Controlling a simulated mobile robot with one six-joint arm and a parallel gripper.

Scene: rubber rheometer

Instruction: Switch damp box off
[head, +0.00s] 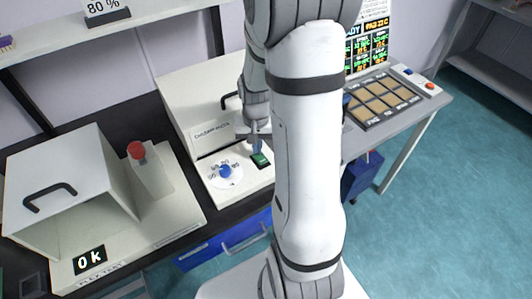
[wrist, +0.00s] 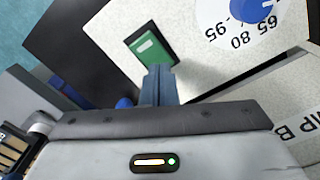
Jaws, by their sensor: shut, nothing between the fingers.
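The damp box (head: 195,92) is a pale box with a dark handle, partly hidden behind my arm. Its front panel carries a blue dial knob (head: 225,171) and a green rocker switch (head: 261,160) in a dark frame. The wrist view shows the green switch (wrist: 150,47) and the dial knob (wrist: 252,9) up close, with "MP B" lettering at the right edge. My gripper (head: 256,147) is shut and empty, pointing down just above the switch. In the wrist view its fingertips (wrist: 158,72) overlap the switch's near edge. I cannot tell whether they touch it.
Left of the damp box stands an open-fronted white tester (head: 70,180) with a red button (head: 136,150) and an "0 k" display (head: 90,260). A keypad (head: 382,100) and screen are at right. A sign (head: 105,10) reads "80 %". Blue floor is clear at right.

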